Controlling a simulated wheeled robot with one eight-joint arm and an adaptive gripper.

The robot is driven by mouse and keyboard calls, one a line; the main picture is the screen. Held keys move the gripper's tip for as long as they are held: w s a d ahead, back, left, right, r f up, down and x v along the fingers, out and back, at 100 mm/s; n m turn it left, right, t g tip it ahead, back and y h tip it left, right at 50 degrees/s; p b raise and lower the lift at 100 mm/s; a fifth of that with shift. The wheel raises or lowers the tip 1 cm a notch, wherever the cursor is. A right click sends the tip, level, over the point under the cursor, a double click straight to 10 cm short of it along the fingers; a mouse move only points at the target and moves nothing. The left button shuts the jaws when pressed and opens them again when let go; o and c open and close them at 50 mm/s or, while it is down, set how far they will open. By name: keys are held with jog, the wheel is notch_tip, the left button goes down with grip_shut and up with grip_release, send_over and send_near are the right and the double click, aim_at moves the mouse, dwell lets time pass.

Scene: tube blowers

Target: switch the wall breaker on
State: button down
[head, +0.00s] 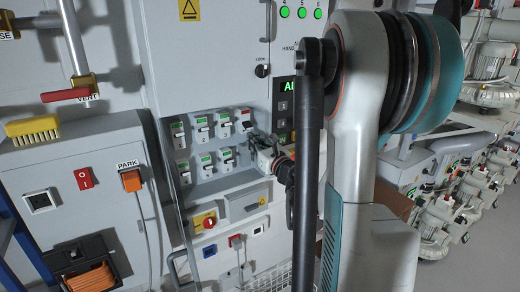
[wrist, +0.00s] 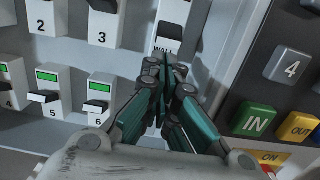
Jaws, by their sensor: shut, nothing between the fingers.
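The wall breaker (wrist: 174,18) is at the top of the wrist view, with a dark lever above its WALL label. The label is partly covered by my fingertips. In the head view the wall breaker (head: 243,120) seems to be at the right end of the upper breaker row; its lever is too small to read. My gripper (wrist: 165,65) is shut and empty, its tips just below the breaker and over the label; I cannot tell whether they touch the panel. In the head view my gripper (head: 262,148) is at the right side of the breaker recess, partly hidden by my arm.
Breaker 3 (wrist: 101,20) is left of the wall breaker. Breaker 6 (wrist: 98,95), with a green window, is at lower left. A keypad with an IN button (wrist: 255,120) is on the right. A rotary red switch (head: 208,222) is below the breaker recess.

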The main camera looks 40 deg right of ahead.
jog(key=shift+x, duration=0.85)
jog(key=shift+s+r+g+p, duration=0.45)
jog(key=shift+g+p, duration=0.55)
jog(key=shift+p, duration=0.45)
jog(key=p, duration=0.1)
jog(key=r+g+p, duration=0.1)
jog(key=p, duration=0.1)
jog(key=shift+s+a+r+g, duration=0.15)
jog(key=shift+s+r+g, duration=0.05)
jog(key=shift+s+g, duration=0.1)
jog(key=g+p, duration=0.1)
jog(key=g+y+p, duration=0.1)
jog(key=shift+s+r+p, duration=0.25)
jog(key=shift+r+p, duration=0.05)
jog(key=shift+r, duration=0.1)
